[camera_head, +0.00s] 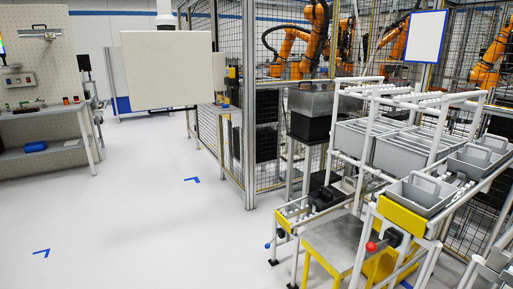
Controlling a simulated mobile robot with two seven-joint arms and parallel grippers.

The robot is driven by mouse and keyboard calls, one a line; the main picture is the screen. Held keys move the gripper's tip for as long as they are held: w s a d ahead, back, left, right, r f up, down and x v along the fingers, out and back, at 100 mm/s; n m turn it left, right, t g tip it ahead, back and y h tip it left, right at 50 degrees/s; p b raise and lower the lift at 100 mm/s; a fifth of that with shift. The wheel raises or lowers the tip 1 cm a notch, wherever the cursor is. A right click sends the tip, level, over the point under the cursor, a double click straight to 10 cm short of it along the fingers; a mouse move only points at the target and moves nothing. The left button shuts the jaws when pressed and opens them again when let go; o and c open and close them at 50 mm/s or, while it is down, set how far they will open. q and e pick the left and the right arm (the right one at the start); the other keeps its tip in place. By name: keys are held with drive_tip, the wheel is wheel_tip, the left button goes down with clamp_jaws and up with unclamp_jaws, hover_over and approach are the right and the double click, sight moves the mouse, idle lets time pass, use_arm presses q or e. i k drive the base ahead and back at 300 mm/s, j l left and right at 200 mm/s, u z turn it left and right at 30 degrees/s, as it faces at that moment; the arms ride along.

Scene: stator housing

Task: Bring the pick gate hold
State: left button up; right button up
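Neither of my grippers shows in the head view. No part that I can name for certain as the pick gate hold is visible. A white tubular flow rack (357,165) stands at the right, with grey bins on its sloped levels. A grey bin with a raised handle (420,192) sits at the rack's near end, above a yellow panel (401,219). A red ball knob (371,247) sticks out at the lower front, beside a dark fitting (395,237).
A mesh safety fence (247,120) encloses orange robot arms (315,40) behind the rack. A workbench with a pegboard (40,60) stands at the left. A large pale board (166,70) stands at the back. The white floor (130,220) between is clear, with blue corner marks.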

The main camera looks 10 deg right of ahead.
sight(371, 246)
drive_tip(key=l+z, duration=0.1)
drive_tip(key=z, duration=1.15)
